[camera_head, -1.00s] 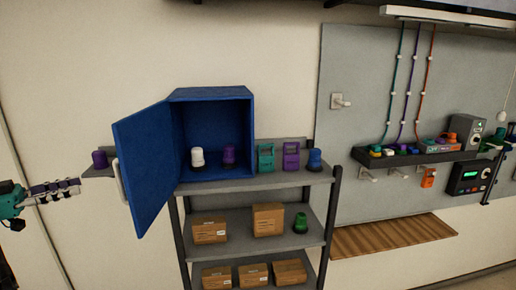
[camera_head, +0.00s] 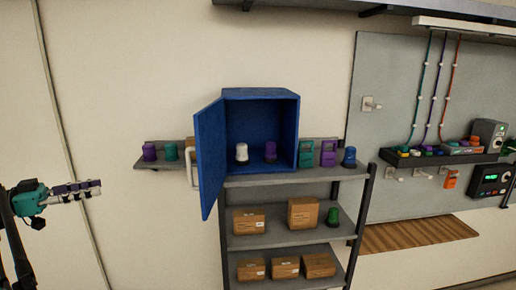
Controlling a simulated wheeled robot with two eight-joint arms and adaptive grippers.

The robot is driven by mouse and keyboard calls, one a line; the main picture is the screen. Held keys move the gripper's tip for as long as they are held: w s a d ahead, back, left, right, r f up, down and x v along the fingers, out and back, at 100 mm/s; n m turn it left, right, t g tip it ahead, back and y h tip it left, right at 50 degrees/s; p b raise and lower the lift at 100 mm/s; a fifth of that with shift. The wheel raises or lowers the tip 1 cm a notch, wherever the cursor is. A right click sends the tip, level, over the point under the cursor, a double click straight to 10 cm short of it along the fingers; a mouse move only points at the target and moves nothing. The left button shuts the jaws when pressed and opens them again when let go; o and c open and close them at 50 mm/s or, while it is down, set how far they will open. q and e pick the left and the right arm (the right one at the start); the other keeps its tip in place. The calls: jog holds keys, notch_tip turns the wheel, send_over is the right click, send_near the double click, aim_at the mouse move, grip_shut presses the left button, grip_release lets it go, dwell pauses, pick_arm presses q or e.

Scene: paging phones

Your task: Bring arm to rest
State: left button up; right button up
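My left gripper (camera_head: 96,188) is at the left edge, with a teal body and purple and pale fingers pointing right. Its fingers lie close together in this view, and whether they are shut is not clear. No object shows in it. It is well left of the small wall shelf (camera_head: 150,162) and the blue cabinet, apart from both. My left arm (camera_head: 20,245) runs down out of the picture. My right gripper is not in view.
The blue cabinet (camera_head: 262,94) stands on a shelf rack (camera_head: 335,174), its door (camera_head: 210,155) swung open to the left. Inside are a white beacon (camera_head: 241,152) and a purple beacon (camera_head: 270,152). Bare wall lies between my gripper and the wall shelf.

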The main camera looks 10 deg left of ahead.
pick_arm(q)
jog(key=w+d+f+n+g+y+b, duration=0.25)
jog(key=d+f+b, duration=0.55)
jog(key=d+f, duration=0.6)
jog(key=w+d+f+n+g+y+b, duration=0.3)
jog(key=d+f+b, duration=0.4)
jog(key=d+f, duration=0.7)
jog(key=s+d+f+n+y+b, duration=0.1)
jog(key=s+d+f+b, duration=0.3)
jog(key=f, duration=0.8)
jog(key=s+d+f+n+y+b, duration=0.1)
jog(key=s+d+f+y+b, duration=0.2)
jog(key=f+b, duration=0.5)
jog(key=s+d+f+n+y+b, duration=0.1)
jog(key=s+d+f+y+b, duration=0.2)
jog(key=f, duration=1.5)
jog(key=s+d+b, duration=0.2)
jog(key=s+b, duration=0.2)
jog(key=shift+s+d+f, duration=0.15)
jog(key=shift+s, duration=0.1)
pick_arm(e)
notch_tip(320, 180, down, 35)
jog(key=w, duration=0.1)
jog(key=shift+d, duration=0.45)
